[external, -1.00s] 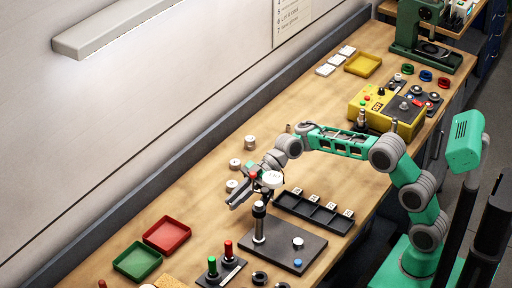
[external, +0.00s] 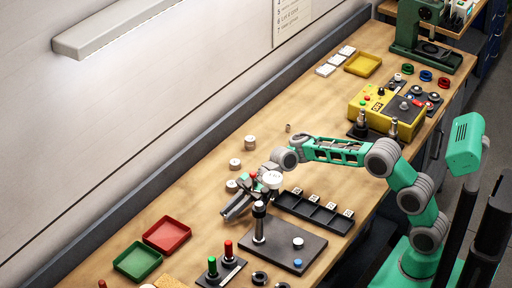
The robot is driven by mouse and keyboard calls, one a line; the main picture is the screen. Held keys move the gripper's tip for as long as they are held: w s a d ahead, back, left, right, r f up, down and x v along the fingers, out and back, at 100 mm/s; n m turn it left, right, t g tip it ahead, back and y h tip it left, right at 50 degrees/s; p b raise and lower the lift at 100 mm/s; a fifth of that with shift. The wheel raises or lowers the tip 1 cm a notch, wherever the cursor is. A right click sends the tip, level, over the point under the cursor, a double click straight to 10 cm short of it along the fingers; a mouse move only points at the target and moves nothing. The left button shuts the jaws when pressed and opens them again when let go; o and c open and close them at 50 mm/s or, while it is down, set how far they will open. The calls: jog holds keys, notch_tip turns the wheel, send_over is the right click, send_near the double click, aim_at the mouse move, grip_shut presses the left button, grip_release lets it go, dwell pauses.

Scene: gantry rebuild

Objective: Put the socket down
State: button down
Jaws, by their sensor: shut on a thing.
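The socket itself is too small or too hidden between the fingers to make out. I cannot tell whether it touches the bench top.
Silver cylinders (external: 235,164) stand just behind my gripper. The dial's dark base plate (external: 297,247) and a black slotted tray (external: 315,213) are to the right. Red (external: 146,236) and green (external: 118,266) trays lie lower left. Bare bench (external: 190,205) is left of my gripper.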

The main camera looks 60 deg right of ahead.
jog(key=c, duration=1.4)
grip_release()
jog(key=shift+s+f, duration=0.15)
jog(key=shift+f, duration=0.8)
jog(key=shift+r, duration=0.1)
jog(key=shift+r+p, duration=0.55)
jog(key=v, duration=0.8)
jog(key=r+v, duration=0.1)
jog(key=v, duration=0.3)
jog(key=shift+w, duration=0.2)
